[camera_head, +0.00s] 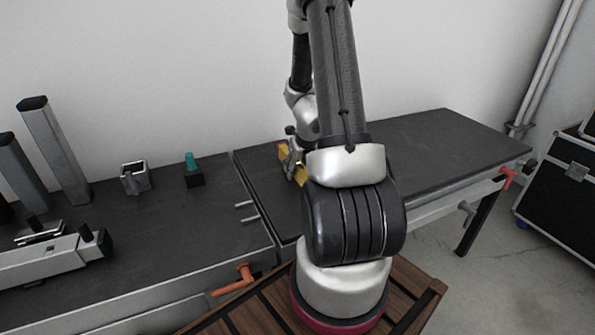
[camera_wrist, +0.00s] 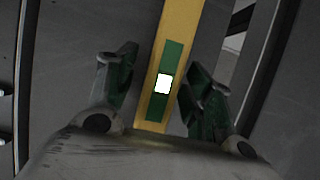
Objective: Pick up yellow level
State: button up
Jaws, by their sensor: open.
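The yellow level (camera_wrist: 180,22) runs up the middle of the wrist view, slightly tilted, with a green panel and a bright white window on it. My gripper (camera_wrist: 158,92) is open, with one finger on each side of the level. A gap shows on the left side, and the right finger is close to the level; I cannot tell if it touches. In the head view, a part of the yellow level (camera_head: 300,175) shows on the dark table, left of my arm. My arm hides the rest of it and most of the gripper.
The dark table (camera_head: 430,145) is clear to the right of my arm. On the left bench stand a teal-topped block (camera_head: 193,178), a grey metal bracket (camera_head: 135,177) and tall grey posts (camera_head: 55,150). A black case (camera_head: 565,190) stands at the far right.

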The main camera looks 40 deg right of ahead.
jog(key=shift+w+d+f, duration=0.1)
jog(key=shift+w+f, duration=0.1)
jog(key=shift+f, duration=0.25)
grip_shut()
jog(key=shift+r, duration=0.25)
